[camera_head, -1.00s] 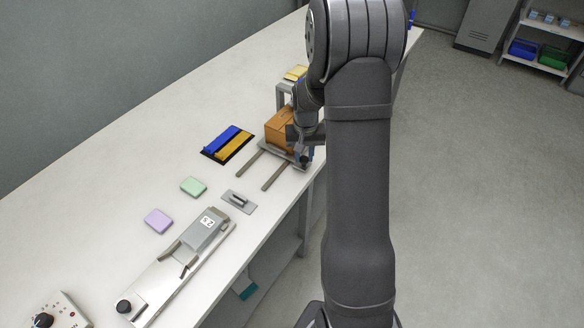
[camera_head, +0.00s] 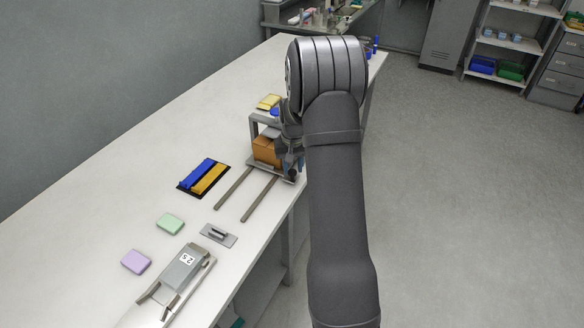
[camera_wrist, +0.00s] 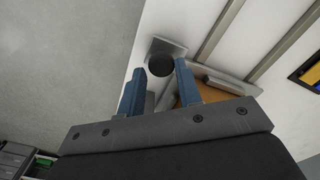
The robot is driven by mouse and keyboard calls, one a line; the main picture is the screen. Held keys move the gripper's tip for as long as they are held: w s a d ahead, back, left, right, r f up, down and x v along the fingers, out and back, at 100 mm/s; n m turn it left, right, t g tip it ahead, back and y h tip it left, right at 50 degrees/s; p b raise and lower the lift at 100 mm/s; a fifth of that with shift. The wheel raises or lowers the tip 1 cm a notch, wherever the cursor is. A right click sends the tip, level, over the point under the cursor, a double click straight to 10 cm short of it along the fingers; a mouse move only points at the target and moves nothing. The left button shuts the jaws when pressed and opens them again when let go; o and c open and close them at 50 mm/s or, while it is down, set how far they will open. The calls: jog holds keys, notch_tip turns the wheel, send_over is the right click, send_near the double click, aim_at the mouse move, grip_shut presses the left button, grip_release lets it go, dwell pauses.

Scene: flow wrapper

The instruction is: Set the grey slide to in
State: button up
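The grey slide (camera_head: 271,174) is a plate on two parallel rails (camera_head: 232,188), with an orange-brown box (camera_head: 266,149) on it. It stands at the far end of the rails, with the box at the grey arch (camera_head: 254,124). My gripper (camera_head: 292,172) is at the slide's right side, partly hidden by my arm. In the wrist view, the blue fingers of my gripper (camera_wrist: 159,68) are apart, with a round black knob (camera_wrist: 160,65) on a grey plate showing between their tips. Gaps show on both sides of the knob. Part of the box (camera_wrist: 190,92) is behind the right finger.
Blue and yellow blocks (camera_head: 204,177) lie on a black mat left of the rails. A grey plate with a handle (camera_head: 218,235), green block (camera_head: 170,223), purple block (camera_head: 136,261) and numbered device (camera_head: 182,268) are nearer. The left tabletop is clear.

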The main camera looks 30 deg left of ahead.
jog(key=shift+o, duration=1.3)
jog(key=shift+w, duration=0.1)
notch_tip(320, 180, up, 17)
jog(key=shift+r, duration=0.2)
jog(key=f, duration=1.7)
jog(key=shift+s+f, duration=0.2)
jog(key=shift+f, duration=0.05)
